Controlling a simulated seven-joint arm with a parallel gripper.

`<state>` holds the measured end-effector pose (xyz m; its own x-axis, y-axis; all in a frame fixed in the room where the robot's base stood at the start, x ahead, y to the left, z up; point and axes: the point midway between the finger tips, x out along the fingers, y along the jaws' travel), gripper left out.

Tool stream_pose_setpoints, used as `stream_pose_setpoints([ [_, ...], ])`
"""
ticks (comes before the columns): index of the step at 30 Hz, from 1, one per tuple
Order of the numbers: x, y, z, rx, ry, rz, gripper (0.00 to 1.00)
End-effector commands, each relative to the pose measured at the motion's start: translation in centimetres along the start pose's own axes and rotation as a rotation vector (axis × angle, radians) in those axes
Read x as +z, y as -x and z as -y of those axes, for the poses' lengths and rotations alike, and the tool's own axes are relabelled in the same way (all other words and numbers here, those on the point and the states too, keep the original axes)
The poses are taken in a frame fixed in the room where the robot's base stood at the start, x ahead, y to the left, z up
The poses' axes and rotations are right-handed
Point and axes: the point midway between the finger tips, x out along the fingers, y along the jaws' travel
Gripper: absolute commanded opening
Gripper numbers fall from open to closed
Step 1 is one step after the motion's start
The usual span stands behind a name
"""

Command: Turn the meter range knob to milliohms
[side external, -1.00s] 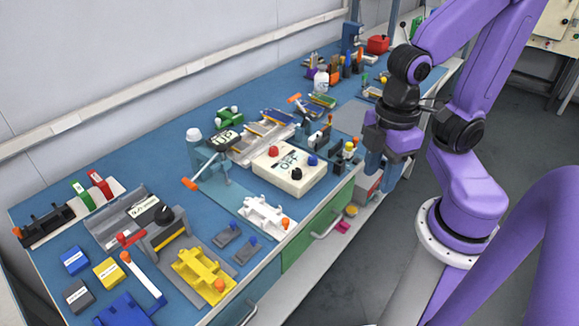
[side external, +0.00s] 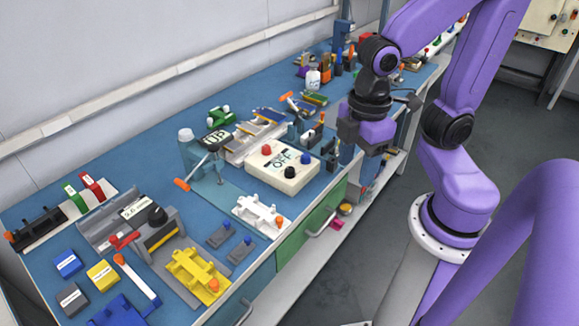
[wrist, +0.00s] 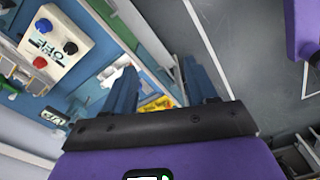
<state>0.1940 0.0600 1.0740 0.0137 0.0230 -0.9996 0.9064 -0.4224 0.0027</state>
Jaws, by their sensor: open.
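The meter (side external: 268,177) is a cream box on the blue bench, with "OFF" on its top face. It carries a red knob or terminal (side external: 266,150), a blue one (side external: 305,159) and a black one (side external: 289,172). In the wrist view the meter (wrist: 70,62) is at upper left, outside my fingers. My gripper (wrist: 158,70) is open and empty, its two blue fingers apart over the bench's front edge. In the side view my gripper (side external: 366,170) is right of the meter, apart from it, with its fingertips hard to make out.
A white fixture (side external: 258,213) stands in front of the meter, with a yellow fixture (side external: 198,274) further left. Small dark clamps (side external: 331,150) stand between the meter and my gripper. A lever press (side external: 194,150) is left of the meter. The green drawer front (side external: 303,240) is below.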

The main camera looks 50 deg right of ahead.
Motion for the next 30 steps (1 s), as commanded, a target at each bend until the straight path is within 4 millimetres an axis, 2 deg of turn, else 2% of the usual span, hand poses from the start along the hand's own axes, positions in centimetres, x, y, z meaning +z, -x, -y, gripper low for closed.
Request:
stream_pose_setpoints([
  [3,-1.7,0.0,-3.1,0.002,0.029,0.006,0.57],
  [10,-3.7,-0.3,-9.8,0.002,0.109,0.015,0.57],
  [15,-3.8,-0.8,-15.2,0.0,0.168,0.021,0.57],
  [21,-2.6,-1.6,-21.0,-0.005,0.232,0.025,0.57],
  [25,-1.7,-1.9,-23.3,-0.006,0.261,0.026,0.57],
  [30,-1.2,-2.3,-24.4,-0.007,0.28,0.027,0.57],
])
